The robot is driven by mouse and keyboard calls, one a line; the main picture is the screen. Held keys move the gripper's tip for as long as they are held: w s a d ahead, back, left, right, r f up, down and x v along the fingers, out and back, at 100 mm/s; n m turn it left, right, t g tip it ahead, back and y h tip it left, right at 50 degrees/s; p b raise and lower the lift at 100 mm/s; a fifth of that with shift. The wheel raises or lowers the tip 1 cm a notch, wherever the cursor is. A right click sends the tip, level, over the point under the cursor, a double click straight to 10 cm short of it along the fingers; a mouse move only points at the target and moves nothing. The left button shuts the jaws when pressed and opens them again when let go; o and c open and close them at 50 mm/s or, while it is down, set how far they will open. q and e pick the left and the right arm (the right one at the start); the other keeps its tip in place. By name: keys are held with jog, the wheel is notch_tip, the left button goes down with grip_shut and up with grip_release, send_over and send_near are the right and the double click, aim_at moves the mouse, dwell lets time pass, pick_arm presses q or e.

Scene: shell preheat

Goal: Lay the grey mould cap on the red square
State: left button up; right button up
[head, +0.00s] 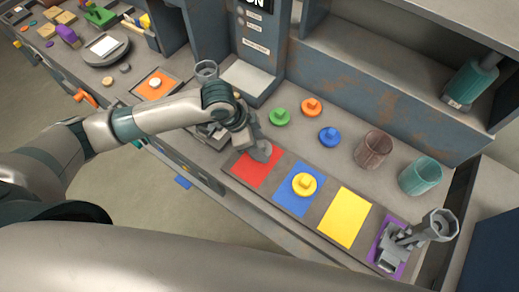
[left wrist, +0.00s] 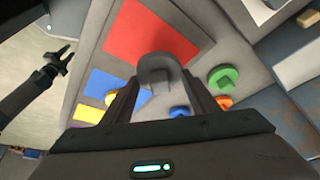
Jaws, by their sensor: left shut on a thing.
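The grey mould cap (left wrist: 158,72) is between the fingers of my left gripper (head: 256,141), which is shut on it. In the head view the cap (head: 262,152) is over the back edge of the red square (head: 250,170). The red square also shows in the left wrist view (left wrist: 150,32), just past the cap, with nothing lying on its visible part. I cannot tell the gap between cap and square.
A blue square (head: 292,204) bears a yellow cap (head: 304,184). A yellow square (head: 345,217) is bare. A grey device (head: 392,254) stands on a purple square. Green (head: 279,117), orange (head: 311,107) and blue (head: 329,137) caps lie behind. Two cups (head: 373,149) (head: 420,176) stand at right.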

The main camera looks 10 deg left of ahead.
pick_arm(q)
jog(key=shift+f+p, duration=0.75)
jog(key=shift+f, duration=1.25)
jog(key=shift+f, duration=0.15)
jog(key=o, duration=1)
jog(key=shift+o, duration=0.2)
